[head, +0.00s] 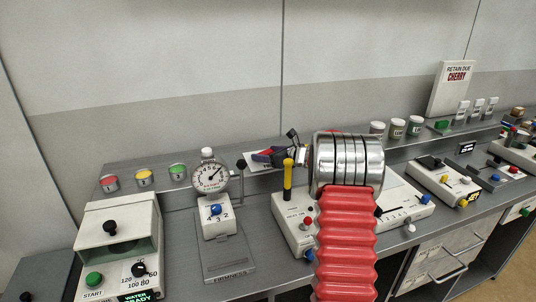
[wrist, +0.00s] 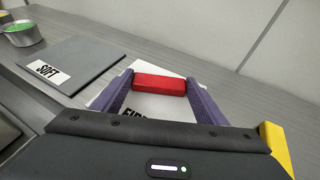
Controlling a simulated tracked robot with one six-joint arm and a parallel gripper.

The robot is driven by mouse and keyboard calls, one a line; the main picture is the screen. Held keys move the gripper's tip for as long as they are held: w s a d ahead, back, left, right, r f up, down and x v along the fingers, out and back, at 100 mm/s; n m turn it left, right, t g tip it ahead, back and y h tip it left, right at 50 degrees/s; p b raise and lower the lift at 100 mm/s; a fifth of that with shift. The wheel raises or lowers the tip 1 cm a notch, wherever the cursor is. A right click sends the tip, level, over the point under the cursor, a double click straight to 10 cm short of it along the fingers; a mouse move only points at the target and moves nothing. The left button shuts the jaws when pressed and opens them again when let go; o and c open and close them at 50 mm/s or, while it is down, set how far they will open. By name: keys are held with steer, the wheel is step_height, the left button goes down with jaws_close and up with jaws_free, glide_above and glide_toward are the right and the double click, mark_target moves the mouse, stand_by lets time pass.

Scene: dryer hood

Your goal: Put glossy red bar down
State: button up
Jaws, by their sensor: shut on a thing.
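The glossy red bar (wrist: 160,85) lies crosswise between the two purple fingers of my gripper (wrist: 159,80) in the wrist view. The gripper is shut on it, one finger at each end. Below the bar is a white card or pad (wrist: 152,106) with black lettering, partly hidden by the bar and the gripper. I cannot tell whether the bar touches it. In the head view my gripper (head: 271,157) is over the back shelf, largely hidden behind my own arm, and the bar is hard to make out.
A grey pad marked SOFT (wrist: 70,64) lies left of the bar, with a green-topped tin (wrist: 22,34) beyond. In the head view a round dial gauge (head: 210,176) stands left of the gripper. White jars (head: 397,128) and a CHERRY sign (head: 452,88) are to the right.

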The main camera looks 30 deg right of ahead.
steer(key=o, duration=1.1)
steer(key=shift+o, duration=0.2)
steer(key=v, duration=1.2)
